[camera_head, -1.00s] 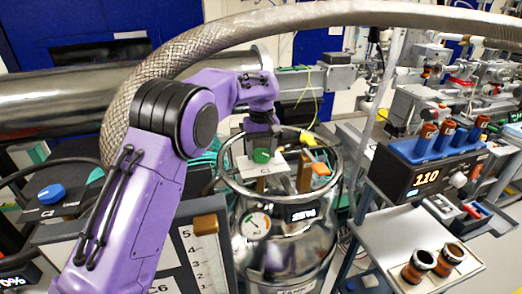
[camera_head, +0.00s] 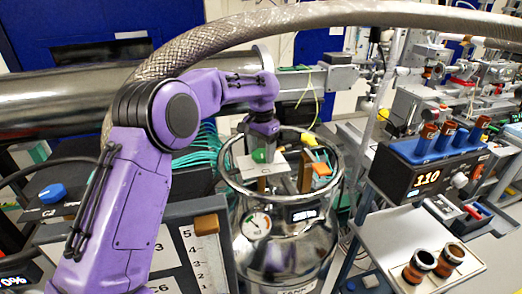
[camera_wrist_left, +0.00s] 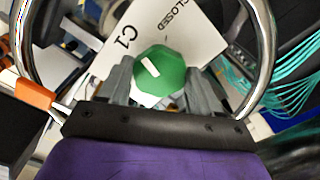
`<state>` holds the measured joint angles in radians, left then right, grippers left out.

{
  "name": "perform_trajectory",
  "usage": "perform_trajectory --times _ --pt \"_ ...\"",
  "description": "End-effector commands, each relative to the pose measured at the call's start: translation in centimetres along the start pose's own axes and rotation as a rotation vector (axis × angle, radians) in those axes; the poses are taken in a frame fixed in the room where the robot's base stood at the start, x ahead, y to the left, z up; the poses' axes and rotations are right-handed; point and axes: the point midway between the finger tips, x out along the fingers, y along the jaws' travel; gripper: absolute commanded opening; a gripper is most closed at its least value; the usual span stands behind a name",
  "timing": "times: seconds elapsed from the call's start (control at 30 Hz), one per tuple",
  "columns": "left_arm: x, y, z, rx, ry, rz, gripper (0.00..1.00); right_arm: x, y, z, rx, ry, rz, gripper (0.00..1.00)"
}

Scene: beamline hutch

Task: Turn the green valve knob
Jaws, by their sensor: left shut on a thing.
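The green valve knob (camera_head: 258,156) sits on a white plate above the steel tank, partly covered by my gripper in the head view. In the left wrist view the knob (camera_wrist_left: 164,78) is faceted with a white pointer mark. Its white plate (camera_wrist_left: 128,28) reads "C1" and "CLOSED"; the pointer slants, and I cannot tell its exact setting. My left gripper (camera_wrist_left: 162,84) comes down from above, with one grey finger on each side of the knob, shut on it. My right gripper is in neither view.
The steel tank (camera_head: 268,268) has a round rim rail (camera_head: 226,180) around the knob, and an orange-handled valve (camera_head: 321,169) close to its right. A braided hose (camera_head: 290,16) arches above my arm. A blue knob (camera_head: 52,193) stands at left, and a vial block (camera_head: 425,150) at right.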

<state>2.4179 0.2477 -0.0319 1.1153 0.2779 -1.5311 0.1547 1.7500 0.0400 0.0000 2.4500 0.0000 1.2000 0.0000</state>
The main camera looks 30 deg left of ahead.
Motion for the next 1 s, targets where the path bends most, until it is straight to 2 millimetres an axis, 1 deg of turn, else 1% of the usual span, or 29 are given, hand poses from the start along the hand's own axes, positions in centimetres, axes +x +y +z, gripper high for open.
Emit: perform_trajectory --times 0.3,0.6,0.8,1.0 --pt "-0.05 -0.13 -0.01 0.297 0.001 0.000 0.33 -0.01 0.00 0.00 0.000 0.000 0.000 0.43" --pt "-0.05 -0.16 -0.06 0.553 0.002 0.000 0.33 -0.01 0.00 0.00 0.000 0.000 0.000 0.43" --pt "-0.04 -0.21 -0.07 0.680 0.002 -0.001 0.33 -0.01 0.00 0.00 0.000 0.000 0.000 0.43" --pt "-0.06 -0.18 -0.10 0.758 0.002 0.000 0.33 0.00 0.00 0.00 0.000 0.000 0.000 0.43"
